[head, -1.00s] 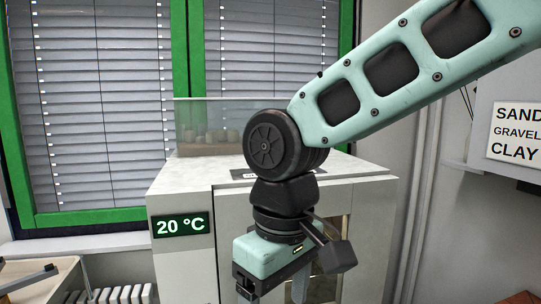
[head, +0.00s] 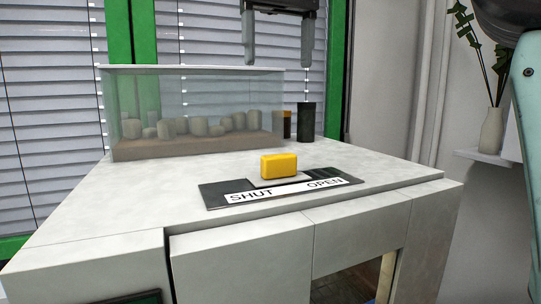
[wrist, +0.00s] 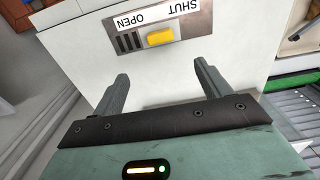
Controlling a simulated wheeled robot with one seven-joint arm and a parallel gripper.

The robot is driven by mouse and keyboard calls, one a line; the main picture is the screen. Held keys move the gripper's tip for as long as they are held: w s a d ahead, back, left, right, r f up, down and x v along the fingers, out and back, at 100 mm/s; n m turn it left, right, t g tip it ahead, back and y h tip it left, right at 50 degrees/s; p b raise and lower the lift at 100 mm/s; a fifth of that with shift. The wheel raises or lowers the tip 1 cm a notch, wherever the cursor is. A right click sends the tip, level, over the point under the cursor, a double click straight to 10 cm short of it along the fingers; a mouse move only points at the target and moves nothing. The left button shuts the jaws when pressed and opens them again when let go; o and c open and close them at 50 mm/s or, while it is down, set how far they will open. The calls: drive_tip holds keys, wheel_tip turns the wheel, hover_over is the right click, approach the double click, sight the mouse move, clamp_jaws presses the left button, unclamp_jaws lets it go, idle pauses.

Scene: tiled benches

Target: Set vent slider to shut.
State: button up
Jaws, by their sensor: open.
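The vent slider is a yellow knob (head: 279,166) on a dark plate (head: 212,196) on top of the white cabinet. The plate's label reads SHUT at left and OPEN at right in the head view. The knob stands near the middle, between the two words. In the wrist view the knob (wrist: 160,37) appears upside down, with SHUT to its right and dark slots to its left. My gripper (head: 278,52) is open and empty, fingers pointing down, apart from the knob and above it in the head view. Both fingers (wrist: 161,75) also show in the wrist view.
A glass tank (head: 195,110) with several pale cylinders stands behind the plate at left. A dark cylinder (head: 306,122) and a brown jar stand right of the tank. The cabinet top around the plate is clear. A vase (head: 491,133) stands on a shelf at right.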

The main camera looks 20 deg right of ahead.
sight(279, 155)
wheel_tip(279, 155, down, 17)
drive_tip(key=b, duration=0.3)
drive_tip(key=shift+s+f, duration=0.1)
drive_tip(key=shift+f, duration=0.05)
idle(0.3)
drive_tip(key=c, duration=1.4)
drive_tip(key=d, duration=0.7)
drive_tip(key=shift+d, duration=0.35)
drive_tip(key=o, duration=1.4)
drive_tip(key=shift+d, duration=0.1)
